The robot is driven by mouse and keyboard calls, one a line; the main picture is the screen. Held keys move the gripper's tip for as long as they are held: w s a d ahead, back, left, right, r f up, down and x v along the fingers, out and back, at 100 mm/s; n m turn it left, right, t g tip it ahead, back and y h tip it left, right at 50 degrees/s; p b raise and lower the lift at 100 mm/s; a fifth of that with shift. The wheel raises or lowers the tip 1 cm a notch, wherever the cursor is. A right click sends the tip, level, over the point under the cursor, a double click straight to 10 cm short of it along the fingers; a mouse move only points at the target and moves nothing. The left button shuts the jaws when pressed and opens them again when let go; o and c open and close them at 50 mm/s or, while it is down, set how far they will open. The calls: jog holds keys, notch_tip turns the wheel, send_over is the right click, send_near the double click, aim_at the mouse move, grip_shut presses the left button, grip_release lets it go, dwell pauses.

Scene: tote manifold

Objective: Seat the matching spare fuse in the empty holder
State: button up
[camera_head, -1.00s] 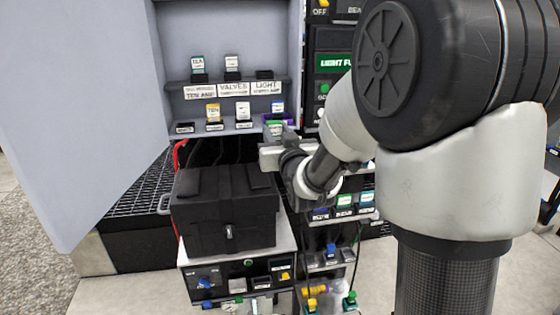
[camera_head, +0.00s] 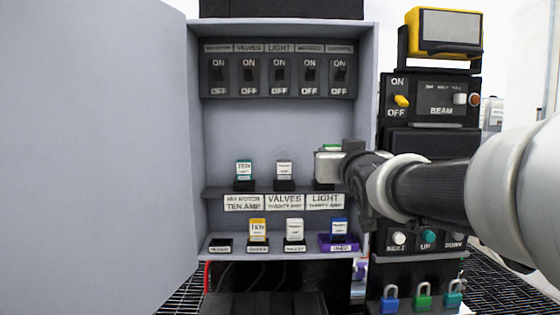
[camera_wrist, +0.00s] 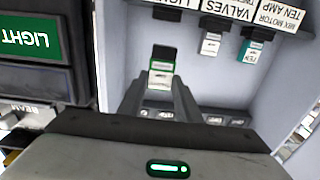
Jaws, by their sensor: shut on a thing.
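My gripper (camera_head: 329,165) is at the right end of the upper shelf. In the wrist view (camera_wrist: 160,85) it is shut on a pale fuse with green edges (camera_wrist: 161,72). The fuse's green top shows just above my gripper in the head view (camera_head: 331,147). The VALVES holder bears a white fuse (camera_head: 284,170), and the TEN AMP holder a teal-topped fuse (camera_head: 244,170).
The lower shelf bears an empty black holder (camera_head: 220,245), a yellow fuse (camera_head: 258,229), a white fuse (camera_head: 295,229) and a blue fuse (camera_head: 339,229) in a purple holder. Switches (camera_head: 280,72) line the cabinet's top. The open door (camera_head: 95,150) is at left, a control panel (camera_head: 428,105) at right.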

jog(key=shift+w+p, duration=1.8)
jog(key=shift+w, duration=2.7)
jog(key=shift+w+f+b, duration=0.1)
jog(key=shift+f+b, duration=2.25)
jog(key=shift+b, duration=0.2)
jog(key=o, duration=1.1)
